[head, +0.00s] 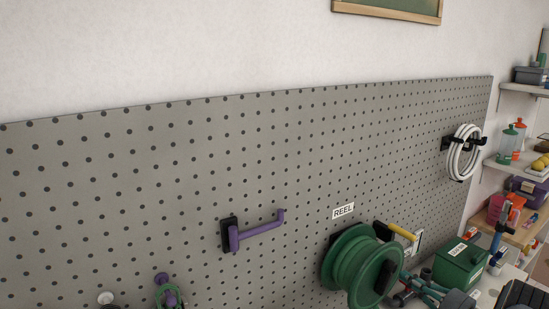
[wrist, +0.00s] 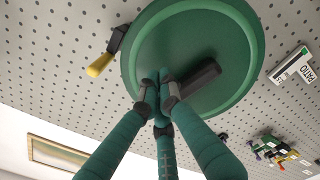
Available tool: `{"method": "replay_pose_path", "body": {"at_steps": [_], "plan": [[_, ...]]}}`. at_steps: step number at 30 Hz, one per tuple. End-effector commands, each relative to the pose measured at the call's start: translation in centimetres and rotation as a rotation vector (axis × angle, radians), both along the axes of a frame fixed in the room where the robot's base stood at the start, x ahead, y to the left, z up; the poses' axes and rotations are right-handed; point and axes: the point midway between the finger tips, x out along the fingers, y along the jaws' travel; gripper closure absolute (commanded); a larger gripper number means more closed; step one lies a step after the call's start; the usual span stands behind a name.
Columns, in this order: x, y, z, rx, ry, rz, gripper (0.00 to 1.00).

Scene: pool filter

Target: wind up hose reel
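The green hose reel (head: 352,262) is mounted on the pegboard under a "REEL" label (head: 343,211). In the wrist view its round green face (wrist: 205,40) fills the upper middle, with a dark bar (wrist: 200,80) across it. My gripper has teal fingers with dark joints; it is at the lower right of the reel in the head view (head: 408,282). In the wrist view the fingertips (wrist: 160,78) are drawn together in front of the reel's face, beside the dark bar. No object shows between the tips; contact with the bar or face is unclear.
A yellow-handled black lever (head: 402,232) sits close by the reel's upper right. A purple-armed bracket (head: 258,231) is left of it. A green box (head: 460,263) and cluttered shelves (head: 525,165) stand at right. A coiled white hose (head: 463,152) hangs higher up.

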Motion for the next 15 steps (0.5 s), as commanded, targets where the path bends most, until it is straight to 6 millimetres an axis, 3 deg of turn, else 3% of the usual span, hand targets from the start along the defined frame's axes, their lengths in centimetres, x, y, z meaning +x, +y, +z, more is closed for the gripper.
{"method": "replay_pose_path", "body": {"at_steps": [8, 15], "plan": [[-0.4, -0.2, 0.6, 0.0, 0.0, -0.002, 1.0], [-2.9, -1.9, 0.6, 0.0, 0.0, -0.004, 1.0]]}}
